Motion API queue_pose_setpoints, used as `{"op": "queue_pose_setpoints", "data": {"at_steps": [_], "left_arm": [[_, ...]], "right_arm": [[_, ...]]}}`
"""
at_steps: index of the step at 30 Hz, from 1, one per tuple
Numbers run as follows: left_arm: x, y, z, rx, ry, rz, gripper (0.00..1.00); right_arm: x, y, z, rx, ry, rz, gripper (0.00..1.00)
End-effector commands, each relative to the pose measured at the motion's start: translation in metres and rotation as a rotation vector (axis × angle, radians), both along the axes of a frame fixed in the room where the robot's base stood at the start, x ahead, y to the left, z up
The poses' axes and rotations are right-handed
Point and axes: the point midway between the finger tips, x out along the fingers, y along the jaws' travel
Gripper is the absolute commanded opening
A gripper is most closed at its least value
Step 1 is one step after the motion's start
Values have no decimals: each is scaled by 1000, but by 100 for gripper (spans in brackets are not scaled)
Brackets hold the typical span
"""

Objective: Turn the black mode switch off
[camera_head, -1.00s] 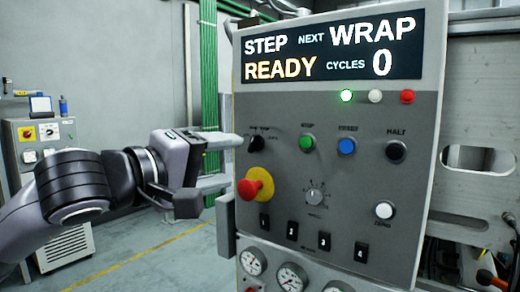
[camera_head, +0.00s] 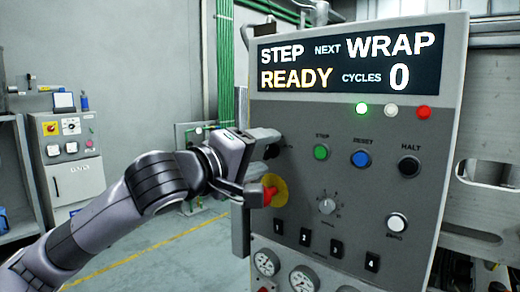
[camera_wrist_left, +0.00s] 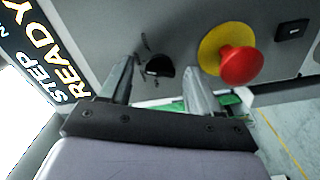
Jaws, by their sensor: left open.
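The black mode switch (camera_wrist_left: 160,66) is a round knob on the grey panel (camera_head: 300,215). In the left wrist view it lies between and just beyond the fingertips. In the head view it shows only in part (camera_head: 271,151), behind my left gripper. My left gripper (camera_head: 270,163) is open, its two fingers pointing at the panel; it also shows in the left wrist view (camera_wrist_left: 158,80). I cannot tell whether a finger touches the switch. My right gripper is not in view.
A red emergency button (camera_wrist_left: 240,65) on a yellow disc sits beside the switch, close to one finger. Green (camera_head: 321,152), blue (camera_head: 361,158) and black (camera_head: 409,166) buttons and a grey dial (camera_head: 327,206) are farther right. The display (camera_head: 345,62) reads STEP, READY, NEXT WRAP, CYCLES 0.

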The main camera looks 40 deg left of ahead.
Motion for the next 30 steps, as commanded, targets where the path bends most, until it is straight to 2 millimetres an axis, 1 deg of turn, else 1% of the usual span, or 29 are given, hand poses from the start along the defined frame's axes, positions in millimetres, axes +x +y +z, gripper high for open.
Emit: {"op": "queue_pose_setpoints", "data": {"at_steps": [5, 6, 8, 9, 11, 20, 26, 30], "left_arm": [[0, 0, 0, 0, 0, 0, 62], [0, 0, 0, 0, 0, 0, 59], [0, 0, 0, 0, 0, 0, 39], [0, 0, 0, 0, 0, 0, 26], [0, 0, 0, 0, 0, 0, 7], [0, 0, -1, -21, 1, 0, 6], [0, 0, -3, -109, 6, -2, 6], [0, -1, -4, -212, 12, -3, 6]], "right_arm": [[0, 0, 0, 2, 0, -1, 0], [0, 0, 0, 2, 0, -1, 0], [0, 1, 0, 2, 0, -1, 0], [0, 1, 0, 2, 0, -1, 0], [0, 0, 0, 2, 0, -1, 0], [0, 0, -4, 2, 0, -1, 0], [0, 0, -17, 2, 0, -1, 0], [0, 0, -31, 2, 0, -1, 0]]}}
